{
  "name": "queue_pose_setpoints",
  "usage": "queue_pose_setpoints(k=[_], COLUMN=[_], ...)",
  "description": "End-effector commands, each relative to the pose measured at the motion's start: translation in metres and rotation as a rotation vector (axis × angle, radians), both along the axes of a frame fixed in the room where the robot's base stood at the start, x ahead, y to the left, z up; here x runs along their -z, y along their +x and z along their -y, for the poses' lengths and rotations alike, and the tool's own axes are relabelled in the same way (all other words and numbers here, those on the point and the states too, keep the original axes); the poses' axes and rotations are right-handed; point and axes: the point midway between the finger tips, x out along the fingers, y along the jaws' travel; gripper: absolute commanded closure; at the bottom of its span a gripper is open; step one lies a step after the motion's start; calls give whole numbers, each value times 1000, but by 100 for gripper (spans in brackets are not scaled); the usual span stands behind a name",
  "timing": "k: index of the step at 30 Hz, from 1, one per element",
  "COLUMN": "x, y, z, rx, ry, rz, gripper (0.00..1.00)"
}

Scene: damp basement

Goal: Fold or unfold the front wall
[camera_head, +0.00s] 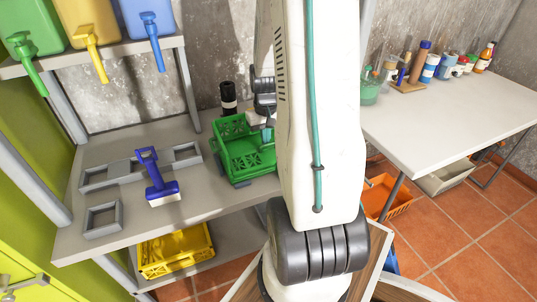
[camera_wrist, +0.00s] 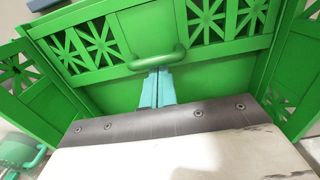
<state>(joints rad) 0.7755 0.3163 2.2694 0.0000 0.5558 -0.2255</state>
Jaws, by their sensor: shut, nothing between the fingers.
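The green crate (camera_head: 240,170) stands on the grey workbench, with lattice walls. My arm hides its right part in the head view. In the wrist view, a lattice wall (camera_wrist: 90,45) with a bar-shaped handle (camera_wrist: 155,60) lies across the picture, with green side panels to left and right. Whether this wall is upright or tilted I cannot tell for sure. My gripper (camera_wrist: 160,72) is shut and empty, its pale blue fingertips right at the handle. Whether they touch it is unclear. In the head view the fingertips are mostly hidden behind my arm.
A dark cylinder (camera_head: 228,98) stands behind the crate. A blue-handled brush (camera_head: 158,180) and grey trays (camera_head: 103,219) lie on the bench to the left. A yellow crate (camera_head: 175,252) sits below. Bottles and jars stand on the white table (camera_head: 450,115) at right.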

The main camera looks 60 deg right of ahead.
Motion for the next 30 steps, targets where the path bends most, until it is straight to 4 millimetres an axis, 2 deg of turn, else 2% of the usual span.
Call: queue_pose_setpoints(k=[30], x=[0], y=[-14], z=[-8], rx=[0], ry=[2], rz=[-2], gripper=[100])
